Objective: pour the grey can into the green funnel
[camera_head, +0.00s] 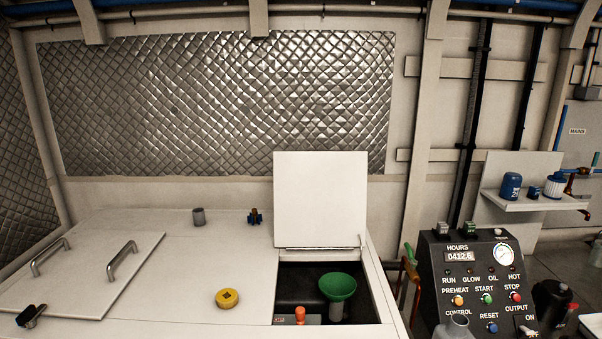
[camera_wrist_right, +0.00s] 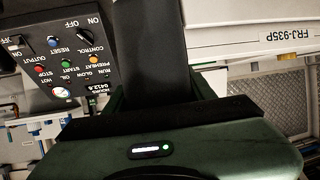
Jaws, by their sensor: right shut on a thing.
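The green funnel (camera_head: 338,287) stands upright, mouth up, in the open hatch of the white housing. A grey can (camera_head: 455,327) shows only its neck and shoulder at the bottom edge of the head view, in front of the control panel and right of the funnel. My right gripper (camera_wrist_right: 152,25) fills the middle of the right wrist view with its dark finger and green body. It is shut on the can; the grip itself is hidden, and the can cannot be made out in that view. My left gripper is not in view.
The hatch lid (camera_head: 320,199) stands raised behind the opening. An orange-topped part (camera_head: 300,314) is beside the funnel. A yellow cap (camera_head: 227,298) and a small grey cylinder (camera_head: 198,216) sit on the housing top. The control panel (camera_head: 478,280) stands at right.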

